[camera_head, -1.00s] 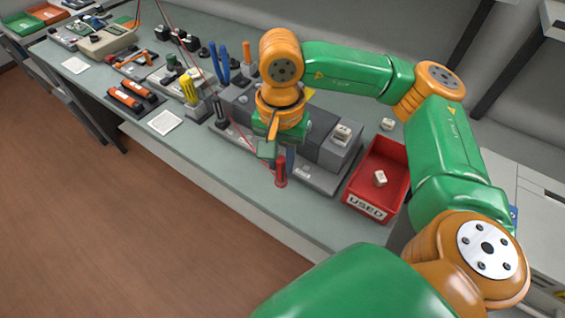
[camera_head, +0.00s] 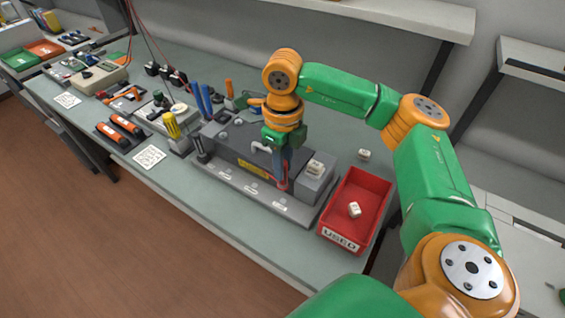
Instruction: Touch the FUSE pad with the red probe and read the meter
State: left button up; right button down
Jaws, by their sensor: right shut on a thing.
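My right gripper (camera_head: 282,158) is shut on the red probe (camera_head: 283,184), which points down at the right part of the grey unit (camera_head: 235,150). Whether its tip touches the unit cannot be told. The unit has a yellow label and a front strip (camera_head: 236,184) with several small pale labels, too small to read, so the FUSE pad cannot be picked out. A beige box (camera_head: 98,79) at the back left may be the meter; no reading is legible. My left gripper is out of view.
A red bin marked USED (camera_head: 342,240) stands right of the unit with a white block (camera_head: 354,209) inside. Another white block (camera_head: 315,167) sits on the unit's right end. Pliers, a yellow-handled tool (camera_head: 171,125) and orange cartridges (camera_head: 119,129) crowd the left.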

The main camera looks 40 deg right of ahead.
notch_tip(320, 180, down, 4)
jog(key=shift+r+b, duration=0.15)
jog(key=shift+b, duration=0.9)
jog(key=shift+s+f+b, duration=0.1)
jog(key=shift+f+b, duration=0.45)
jog(key=shift+f, duration=0.05)
dwell(0.6)
jog(key=shift+r, duration=0.15)
notch_tip(320, 180, up, 7)
jog(key=p, duration=0.6)
